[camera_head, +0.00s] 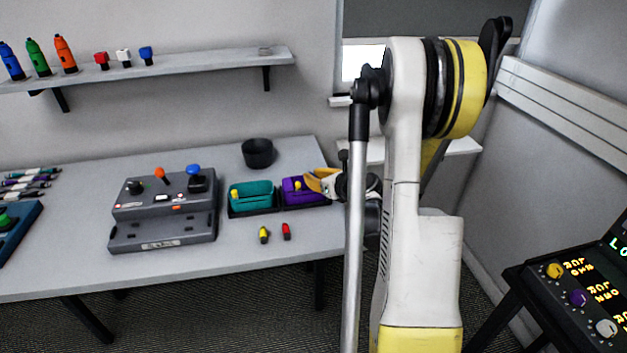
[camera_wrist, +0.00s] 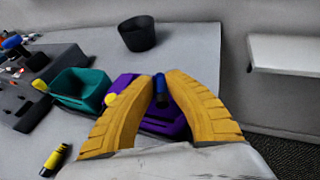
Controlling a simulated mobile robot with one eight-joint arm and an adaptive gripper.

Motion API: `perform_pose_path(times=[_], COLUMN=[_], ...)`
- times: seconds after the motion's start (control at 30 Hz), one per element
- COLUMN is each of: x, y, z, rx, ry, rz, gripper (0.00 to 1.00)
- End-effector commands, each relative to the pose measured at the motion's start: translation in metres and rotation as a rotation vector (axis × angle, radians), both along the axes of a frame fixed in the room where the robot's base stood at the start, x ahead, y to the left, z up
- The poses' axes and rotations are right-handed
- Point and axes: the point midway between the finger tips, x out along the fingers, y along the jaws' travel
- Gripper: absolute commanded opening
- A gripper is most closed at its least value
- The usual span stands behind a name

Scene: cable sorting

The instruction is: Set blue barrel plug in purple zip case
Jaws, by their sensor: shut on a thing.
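The blue barrel plug (camera_wrist: 160,84) is held between the yellow fingertips of my gripper (camera_wrist: 161,88) in the wrist view. My gripper also shows in the head view (camera_head: 319,184), at the right side of the purple zip case; the plug cannot be made out there. The purple zip case (camera_head: 309,196) sits open in a dark tray, with a yellow part at its left. In the wrist view the purple case (camera_wrist: 123,84) lies behind and beneath the fingers, partly hidden by them. The plug appears over the case; its height above it is unclear.
A teal case (camera_head: 252,200) stands left of the purple one. A yellow plug (camera_head: 264,235) and a red plug (camera_head: 286,231) lie in front. A black cup (camera_head: 258,153) stands behind. A grey control box (camera_head: 165,210) is at the left. The table's front right is clear.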

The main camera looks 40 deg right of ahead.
Motion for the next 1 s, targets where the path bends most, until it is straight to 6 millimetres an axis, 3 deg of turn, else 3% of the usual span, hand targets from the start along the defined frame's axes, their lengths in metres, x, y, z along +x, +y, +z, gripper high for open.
perform_pose_path(times=[0.7, 0.73, 0.8, 1.0], x=[0.000, 0.000, 0.000, 0.000], y=[0.000, 0.000, 0.000, 0.000], z=[-0.010, -0.010, -0.010, -0.010], rx=[0.000, 0.000, 0.000, 0.000], ry=[0.000, 0.000, 0.000, 0.000], rz=[0.000, 0.000, 0.000, 0.000], gripper=[0.00, 0.18, 0.35, 0.35])
